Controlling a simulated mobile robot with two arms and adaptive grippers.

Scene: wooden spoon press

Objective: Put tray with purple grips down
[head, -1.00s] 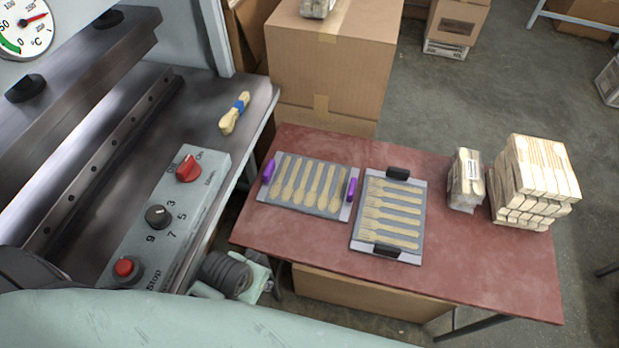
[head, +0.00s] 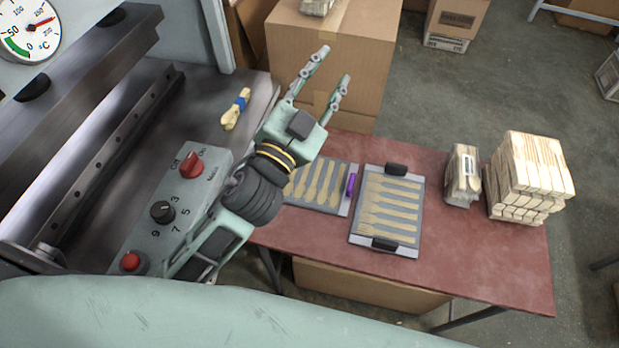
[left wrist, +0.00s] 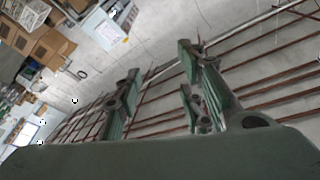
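The tray with purple grips (head: 341,200) lies flat on the red table, with several wooden spoons or forks on it. Its right purple grip (head: 351,185) shows in the head view; its left part is hidden behind my left arm. My left gripper (head: 337,72) is raised above the tray's far side, fingers spread and pointing up and away. It is open and empty, not touching the tray. In the left wrist view the open fingers (left wrist: 160,80) have nothing between them. My right gripper is not in view.
A tray with black grips (head: 423,215) lies to the right. Wrapped and stacked wooden pieces (head: 528,178) stand at the table's right end. The press (head: 110,150) with its control panel is at left. A cardboard box (head: 358,50) stands behind the table.

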